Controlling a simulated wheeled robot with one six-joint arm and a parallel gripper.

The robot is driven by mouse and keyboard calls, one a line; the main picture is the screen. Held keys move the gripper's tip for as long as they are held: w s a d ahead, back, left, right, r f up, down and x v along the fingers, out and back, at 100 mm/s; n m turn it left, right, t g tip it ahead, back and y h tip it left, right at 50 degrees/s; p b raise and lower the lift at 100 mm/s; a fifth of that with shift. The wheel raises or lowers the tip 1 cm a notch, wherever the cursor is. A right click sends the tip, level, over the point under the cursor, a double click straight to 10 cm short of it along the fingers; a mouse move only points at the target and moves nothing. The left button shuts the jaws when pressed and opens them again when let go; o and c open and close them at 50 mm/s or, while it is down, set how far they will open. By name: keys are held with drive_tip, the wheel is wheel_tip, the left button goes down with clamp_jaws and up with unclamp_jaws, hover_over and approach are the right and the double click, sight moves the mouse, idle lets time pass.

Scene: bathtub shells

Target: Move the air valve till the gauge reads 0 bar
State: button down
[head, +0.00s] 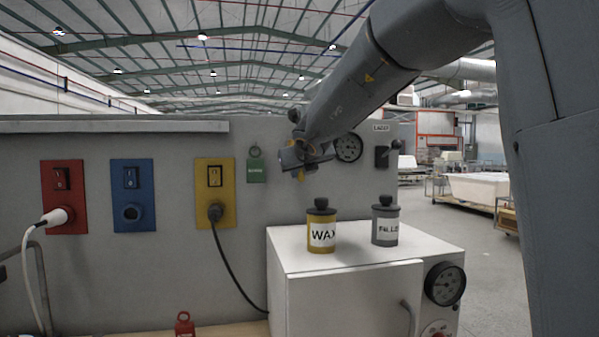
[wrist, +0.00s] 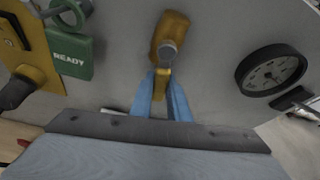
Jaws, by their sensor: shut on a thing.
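The air valve (wrist: 171,30) is yellow with a grey round pivot and sits on the grey panel in the wrist view. Its yellow lever is between the blue fingers of my gripper (wrist: 163,88), which is shut on it. In the head view my gripper (head: 299,165) is against the panel and hides most of the valve. The round black-rimmed gauge (wrist: 272,70) is to the right of the valve; it also shows in the head view (head: 349,148), just right of my gripper. Its needle is too small to read surely.
A green READY tag (head: 257,170) hangs left of my gripper, beside a yellow socket plate (head: 215,178) with a plugged black cable. A switch (head: 382,157) is right of the gauge.

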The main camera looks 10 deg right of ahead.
drive_tip(key=shift+d+r+n+h+b, duration=0.2)
drive_tip(key=shift+d+n+h+b, duration=0.55)
drive_tip(key=shift+n+b, duration=0.45)
drive_tip(key=shift+d+r+n+t+h+b, duration=0.3)
drive_tip(key=shift+d+r+n+h+b, duration=0.25)
drive_tip(key=shift+n, duration=0.45)
drive_tip(key=c, duration=1.7)
unclamp_jaws()
